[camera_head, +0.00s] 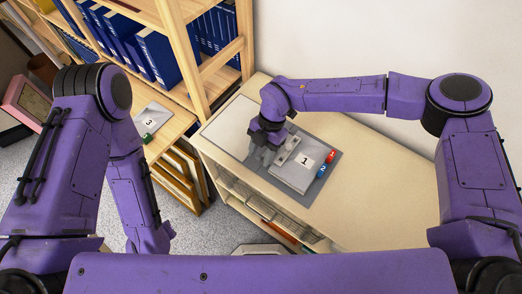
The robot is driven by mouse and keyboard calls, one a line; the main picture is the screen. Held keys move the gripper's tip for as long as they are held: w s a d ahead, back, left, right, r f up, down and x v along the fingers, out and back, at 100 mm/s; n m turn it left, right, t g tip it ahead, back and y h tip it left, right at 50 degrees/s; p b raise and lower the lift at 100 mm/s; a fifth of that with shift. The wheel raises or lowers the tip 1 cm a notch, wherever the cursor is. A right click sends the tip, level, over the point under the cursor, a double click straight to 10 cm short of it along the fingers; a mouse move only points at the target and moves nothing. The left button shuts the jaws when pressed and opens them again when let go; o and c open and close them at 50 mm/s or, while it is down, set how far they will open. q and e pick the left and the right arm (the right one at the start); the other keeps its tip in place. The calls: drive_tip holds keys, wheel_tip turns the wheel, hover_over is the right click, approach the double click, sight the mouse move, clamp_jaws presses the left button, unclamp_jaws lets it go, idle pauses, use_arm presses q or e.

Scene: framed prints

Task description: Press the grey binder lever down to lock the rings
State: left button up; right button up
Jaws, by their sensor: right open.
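A grey binder (327,176) lies open on the pale cabinet top. It holds a stack of light grey sheets marked 1 (303,164), with red and blue numbered tabs at the right edge. A pale metal strip (288,151) runs along the left edge of the sheets. My right gripper (259,158) is open, pointing down just left of the strip, over the binder's middle. The lever cannot be made out clearly there, and I cannot tell whether the gripper touches anything. My left arm hangs at the left, and its gripper is out of sight.
The binder lies on a cabinet (375,193) with open shelves in front; its right side is clear. A wooden shelf unit with blue binders (151,50) stands behind at left. Sheets marked 3 (149,121) lie on a wooden surface. A pink framed object (27,101) is at far left.

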clamp_jaws()
drive_tip(key=shift+s+a+f+t+h, duration=0.25)
drive_tip(key=shift+s+a+t+h, duration=0.2)
drive_tip(key=shift+t+h, duration=0.3)
drive_tip(key=shift+s+a+f+t+h+b, duration=0.15)
drive_tip(key=shift+s+f+t+h+b, duration=0.2)
drive_tip(key=shift+t, duration=0.25)
drive_tip(key=shift+s+a+f+t+h+b, duration=0.1)
drive_tip(key=shift+a+f+t+h+b, duration=0.15)
drive_tip(key=shift+t+b, duration=0.25)
drive_tip(key=shift+s+f+t+h+b, duration=0.15)
drive_tip(key=shift+t+h+b, duration=0.3)
drive_tip(key=shift+t, duration=0.1)
unclamp_jaws()
